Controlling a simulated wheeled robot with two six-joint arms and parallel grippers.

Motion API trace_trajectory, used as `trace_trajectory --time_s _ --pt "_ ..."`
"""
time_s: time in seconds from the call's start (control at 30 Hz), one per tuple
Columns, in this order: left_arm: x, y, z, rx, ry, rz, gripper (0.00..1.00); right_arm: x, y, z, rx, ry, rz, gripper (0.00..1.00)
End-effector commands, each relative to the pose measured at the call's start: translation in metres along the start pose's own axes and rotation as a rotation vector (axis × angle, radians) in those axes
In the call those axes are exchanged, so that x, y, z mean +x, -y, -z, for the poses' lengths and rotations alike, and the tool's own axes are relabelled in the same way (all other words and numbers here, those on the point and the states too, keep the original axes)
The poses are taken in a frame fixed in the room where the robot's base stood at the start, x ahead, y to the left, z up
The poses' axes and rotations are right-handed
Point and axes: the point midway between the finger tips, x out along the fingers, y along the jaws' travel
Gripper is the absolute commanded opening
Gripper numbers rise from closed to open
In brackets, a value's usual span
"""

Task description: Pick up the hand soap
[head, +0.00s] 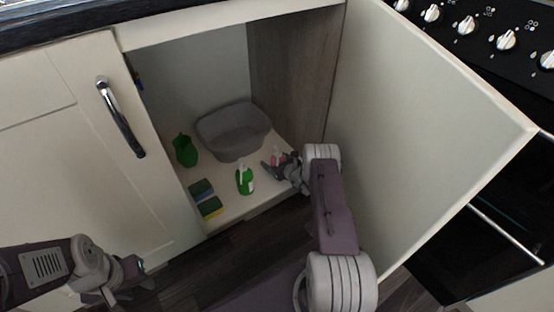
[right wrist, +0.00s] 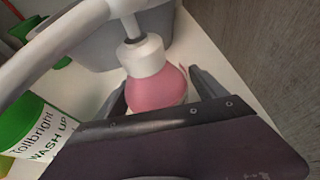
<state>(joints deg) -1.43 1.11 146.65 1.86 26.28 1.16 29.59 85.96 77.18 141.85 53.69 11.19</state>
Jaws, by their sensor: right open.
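The hand soap, a pink bottle with a white pump top, stands in the open cupboard in the head view (head: 277,157). It is large in the right wrist view (right wrist: 157,88), where its lower part is hidden by my gripper body. My right gripper (head: 276,170) is open at the bottle. In the right wrist view its fingers (right wrist: 163,92) show on either side of the pink body, with a gap visible at the right finger. My left gripper (head: 132,273) is low at the left, outside the cupboard; its jaw opening is unclear.
A grey basin (head: 232,150) stands behind the soap. A green wash-up bottle (head: 245,181) is left of it, then sponges (head: 205,199) and a dark green container (head: 185,151). The open cupboard door (head: 420,130) and wooden side panel (head: 290,75) bound the right side.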

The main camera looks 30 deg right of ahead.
Motion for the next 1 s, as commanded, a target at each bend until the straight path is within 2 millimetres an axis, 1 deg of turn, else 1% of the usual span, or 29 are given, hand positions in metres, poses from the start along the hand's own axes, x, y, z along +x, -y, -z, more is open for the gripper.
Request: trace_trajectory --time_s 0.17,0.2,0.27,0.3,0.37,0.4,0.43,0.47,0.63,0.7,0.77,0.9,1.0 --pt "0.000 0.000 0.000 0.000 0.000 0.000 0.36 0.000 0.000 0.000 0.000 0.000 0.000 0.81" --pt "0.000 0.000 0.000 0.000 0.000 0.000 0.36 0.000 0.000 0.000 0.000 0.000 0.000 0.70" --pt "0.000 0.000 0.000 0.000 0.000 0.000 0.36 0.000 0.000 0.000 0.000 0.000 0.000 0.53" --pt "0.000 0.000 0.000 0.000 0.000 0.000 0.36 0.000 0.000 0.000 0.000 0.000 0.000 0.42" --pt "0.000 0.000 0.000 0.000 0.000 0.000 0.36 0.000 0.000 0.000 0.000 0.000 0.000 0.25" --pt "0.000 0.000 0.000 0.000 0.000 0.000 0.36 0.000 0.000 0.000 0.000 0.000 0.000 0.14" --pt "0.000 0.000 0.000 0.000 0.000 0.000 0.36 0.000 0.000 0.000 0.000 0.000 0.000 0.06" --pt "0.000 0.000 0.000 0.000 0.000 0.000 0.36 0.000 0.000 0.000 0.000 0.000 0.000 0.00" --pt "-0.001 0.000 0.000 0.000 0.000 0.000 0.36 0.000 0.000 -0.001 -0.001 0.002 0.000 0.00" --pt "-0.005 0.000 0.000 0.000 0.000 0.000 0.36 -0.002 0.001 -0.007 -0.001 0.003 0.001 0.00" --pt "-0.015 0.000 0.001 0.000 0.000 0.000 0.36 -0.007 0.001 -0.018 -0.001 0.004 0.001 0.00" --pt "-0.044 -0.001 0.004 0.000 0.000 0.000 0.36 -0.022 0.001 -0.055 -0.002 0.004 0.001 0.00" --pt "-0.059 -0.001 0.006 0.000 0.000 0.000 0.36 -0.030 0.001 -0.075 -0.001 0.003 0.001 0.00"
